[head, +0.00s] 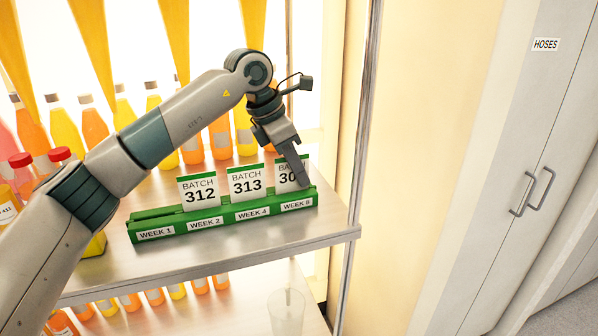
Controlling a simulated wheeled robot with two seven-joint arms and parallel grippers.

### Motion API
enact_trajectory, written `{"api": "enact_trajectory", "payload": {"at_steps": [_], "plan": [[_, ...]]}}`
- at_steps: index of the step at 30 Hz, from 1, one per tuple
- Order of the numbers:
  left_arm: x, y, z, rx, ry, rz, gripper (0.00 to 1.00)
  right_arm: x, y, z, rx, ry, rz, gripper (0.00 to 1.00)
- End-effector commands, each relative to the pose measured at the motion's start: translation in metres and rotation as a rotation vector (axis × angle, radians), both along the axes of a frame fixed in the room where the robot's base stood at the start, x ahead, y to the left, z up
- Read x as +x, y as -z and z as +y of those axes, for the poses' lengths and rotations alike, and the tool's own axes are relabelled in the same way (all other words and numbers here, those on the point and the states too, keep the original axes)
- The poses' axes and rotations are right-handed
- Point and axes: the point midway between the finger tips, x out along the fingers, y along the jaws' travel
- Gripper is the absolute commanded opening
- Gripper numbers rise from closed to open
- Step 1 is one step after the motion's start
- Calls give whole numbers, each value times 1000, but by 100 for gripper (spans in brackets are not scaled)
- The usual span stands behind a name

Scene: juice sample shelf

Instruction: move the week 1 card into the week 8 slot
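A green card rack (170,220) stands on the steel shelf, with slot labels WEEK 1, WEEK 2, WEEK 4 and WEEK 8 from left to right. No card stands above the WEEK 1 label (155,233). A card whose number starts with 30 (286,177) stands upright above the WEEK 8 label (298,205). My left gripper (301,178) points down at that card and covers its right part. Only one finger shows clearly, so its grip and the card's full seating are unclear. My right gripper is out of view.
The BATCH 312 card (199,192) stands above WEEK 2 and the BATCH 313 card (247,184) above WEEK 4. Juice bottles (95,125) line the shelf behind my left arm. A metal post (362,130) rises right of the rack. A clear glass (286,310) stands below.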

Motion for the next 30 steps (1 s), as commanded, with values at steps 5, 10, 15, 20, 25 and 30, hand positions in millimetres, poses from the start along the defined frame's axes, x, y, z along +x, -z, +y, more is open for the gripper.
{"api": "enact_trajectory", "payload": {"at_steps": [5, 10, 15, 20, 25, 30], "plan": [[0, 0, 0, 0, 0, 0, 24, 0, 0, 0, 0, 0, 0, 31], [0, 0, 0, 0, 0, 0, 24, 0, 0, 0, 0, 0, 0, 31], [0, -3, 2, 0, 0, -1, 24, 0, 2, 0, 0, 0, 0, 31], [-1, -16, 7, 0, -1, -3, 24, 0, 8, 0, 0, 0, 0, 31], [-4, -39, 16, -1, -1, -3, 24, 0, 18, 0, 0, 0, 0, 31], [-8, -67, 28, 0, -2, -3, 24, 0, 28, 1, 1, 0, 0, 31]]}}
